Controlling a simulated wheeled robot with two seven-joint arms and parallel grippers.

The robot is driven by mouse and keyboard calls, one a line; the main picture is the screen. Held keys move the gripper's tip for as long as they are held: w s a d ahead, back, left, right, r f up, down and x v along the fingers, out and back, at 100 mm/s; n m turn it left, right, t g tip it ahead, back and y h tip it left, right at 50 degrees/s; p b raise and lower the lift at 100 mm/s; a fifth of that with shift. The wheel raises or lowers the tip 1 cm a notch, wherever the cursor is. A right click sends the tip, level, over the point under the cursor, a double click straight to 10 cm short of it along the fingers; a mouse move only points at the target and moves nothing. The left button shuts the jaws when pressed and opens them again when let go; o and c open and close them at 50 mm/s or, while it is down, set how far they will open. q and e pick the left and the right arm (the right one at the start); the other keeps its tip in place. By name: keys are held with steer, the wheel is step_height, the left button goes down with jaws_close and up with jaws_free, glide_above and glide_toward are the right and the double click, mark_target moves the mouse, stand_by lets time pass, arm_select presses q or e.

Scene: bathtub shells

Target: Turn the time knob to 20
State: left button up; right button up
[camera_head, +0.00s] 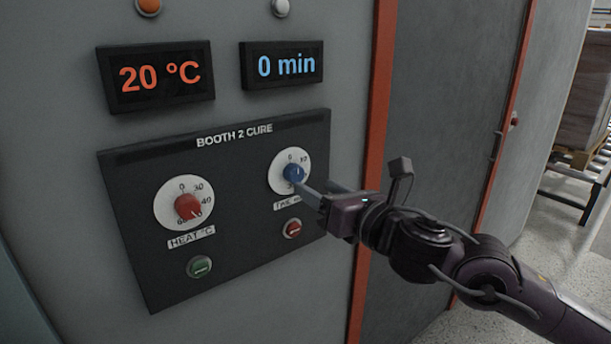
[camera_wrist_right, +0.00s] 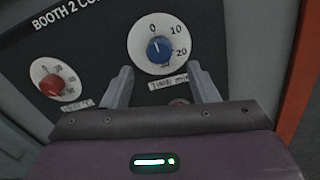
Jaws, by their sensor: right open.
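The blue time knob (camera_head: 293,173) sits on a white dial at the right of the black control panel (camera_head: 235,215). In the right wrist view the blue knob (camera_wrist_right: 159,49) is on its dial, with 0, 10 and 20 marked around it. The time display (camera_head: 284,65) reads 0 min. My right gripper (camera_head: 318,189) is open, just in front of the dial; its fingers partly hide the lower dial and the time label in the head view. In the right wrist view the fingers (camera_wrist_right: 162,82) are spread below the knob, with nothing between them. My left gripper is not in view.
A red heat knob (camera_head: 187,206) is on the left dial, under a display (camera_head: 157,76) reading 20 °C. A green button (camera_head: 199,267) and a red button (camera_head: 292,228) sit below the dials. A red-orange door frame (camera_head: 375,150) stands right of the panel.

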mark_target(298, 177)
steer(key=p+x, duration=0.1)
steer(key=x, duration=0.4)
steer(key=shift+a, duration=0.1)
steer(key=shift+w+a, duration=0.2)
steer(key=shift+w, duration=0.15)
steer(key=c, duration=1)
